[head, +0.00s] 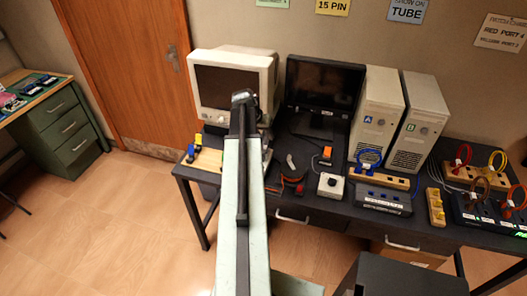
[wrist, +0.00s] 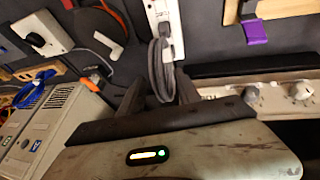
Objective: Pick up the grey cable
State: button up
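A grey cable (wrist: 161,68), coiled in a loop, is in the wrist view, by a white socket strip (wrist: 160,12) on the dark desk. My gripper (wrist: 160,90) has its two dark fingers apart, one on each side of the lower part of the loop. I see no finger pressed against the cable. In the head view my gripper (head: 243,97) is in front of the beige CRT monitor. The grey cable is not visible there; my arm covers that part of the desk.
The CRT monitor (head: 218,90), a dark flat screen (head: 322,86) and two beige towers (head: 377,110) stand along the back of the desk. A white box with a black knob (head: 331,185) and connector blocks lie around. The monitor's knobbed front (wrist: 275,94) is close to the fingers.

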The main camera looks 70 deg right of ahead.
jog(key=shift+r, duration=0.1)
grip_shut()
dwell(1.2)
